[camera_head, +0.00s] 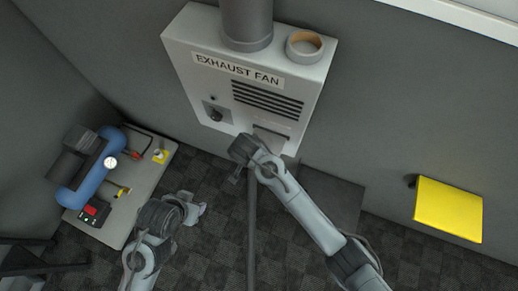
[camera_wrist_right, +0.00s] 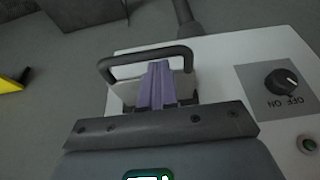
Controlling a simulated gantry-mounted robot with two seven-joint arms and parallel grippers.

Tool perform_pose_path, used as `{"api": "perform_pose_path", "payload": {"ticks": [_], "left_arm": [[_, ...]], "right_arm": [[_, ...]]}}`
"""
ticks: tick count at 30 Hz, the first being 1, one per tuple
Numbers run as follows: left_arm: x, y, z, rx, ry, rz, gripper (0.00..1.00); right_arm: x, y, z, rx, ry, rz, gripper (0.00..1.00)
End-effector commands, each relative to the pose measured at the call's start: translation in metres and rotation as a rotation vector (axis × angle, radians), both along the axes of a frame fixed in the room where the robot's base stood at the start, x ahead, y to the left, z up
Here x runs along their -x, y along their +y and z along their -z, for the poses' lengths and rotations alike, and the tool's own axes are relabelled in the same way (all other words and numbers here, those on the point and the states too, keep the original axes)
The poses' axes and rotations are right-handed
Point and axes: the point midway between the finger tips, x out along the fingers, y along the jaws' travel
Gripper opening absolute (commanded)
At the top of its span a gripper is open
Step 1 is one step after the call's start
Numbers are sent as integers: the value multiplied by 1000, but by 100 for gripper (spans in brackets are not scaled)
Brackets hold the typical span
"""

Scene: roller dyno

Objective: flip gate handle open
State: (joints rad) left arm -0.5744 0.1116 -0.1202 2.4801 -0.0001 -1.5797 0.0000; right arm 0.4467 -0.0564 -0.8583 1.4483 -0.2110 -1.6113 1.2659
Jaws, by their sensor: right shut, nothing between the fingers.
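The gate handle, a dark U-shaped bar (camera_wrist_right: 145,55), stands out from the light exhaust fan box (camera_head: 183,60) in the right wrist view. In the head view a slot area low on the box front is partly covered by my right arm. My right gripper (camera_wrist_right: 158,66) is shut and empty, its purple fingers side by side. The fingertips overlap the handle loop, close to its crossbar; I cannot tell whether they touch it. My left gripper (camera_head: 199,211) hangs low, well away from the box; its finger gap is unclear.
A control knob (camera_wrist_right: 282,82) with ON and OFF marks sits beside the handle. A blue compressor (camera_head: 90,170) rests on a grey board (camera_head: 152,172) at left. A yellow panel (camera_head: 448,208) is on the wall at right. A duct (camera_head: 246,22) rises from the box.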

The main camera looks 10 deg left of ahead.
Motion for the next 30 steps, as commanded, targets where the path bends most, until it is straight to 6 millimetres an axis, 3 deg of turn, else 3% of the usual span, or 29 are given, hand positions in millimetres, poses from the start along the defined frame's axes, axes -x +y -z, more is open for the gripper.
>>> {"api": "perform_pose_path", "payload": {"ticks": [8,21,25,30], "left_arm": [[2,1,-7,-3,7,1,52],[3,3,-60,-14,7,9,52],[3,3,-70,-14,6,9,52],[3,3,-65,-11,6,7,52]], "right_arm": [[5,2,-6,2,4,-7,0],[14,6,-58,0,0,-9,0],[19,8,-76,0,-1,-10,0],[22,11,-88,0,-2,-16,0]]}}
